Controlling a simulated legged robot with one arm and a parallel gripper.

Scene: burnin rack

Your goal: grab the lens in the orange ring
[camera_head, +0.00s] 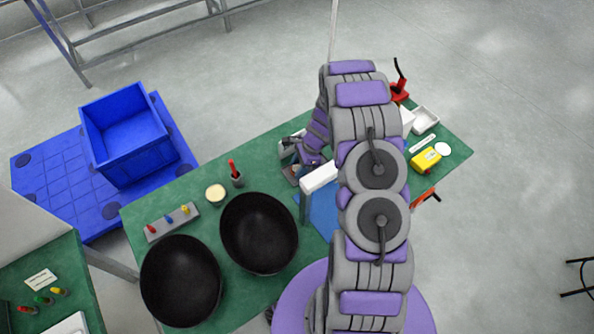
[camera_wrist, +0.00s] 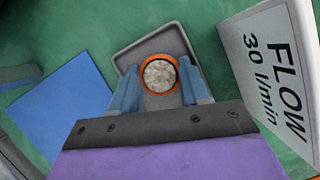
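The lens (camera_wrist: 159,74) is a pale, speckled disc set in an orange ring (camera_wrist: 145,64). It lies in a shallow grey tray (camera_wrist: 122,62) on the green table. My gripper (camera_wrist: 159,76) has its two blue fingers apart, one on each side of the ring and very close to it. I cannot see clear contact between the fingers and the ring. In the head view my gripper (camera_head: 299,168) is low over the table beyond a white box, and the lens cannot be made out there.
A white box marked "FLOW 30 l/min" (camera_wrist: 268,70) stands close to the right of the tray. A blue sheet (camera_wrist: 62,112) lies to the left. Two black bowls (camera_head: 259,233) (camera_head: 181,281), a cup with a red-topped item (camera_head: 237,178) and a yellow object (camera_head: 426,161) stand on the table.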

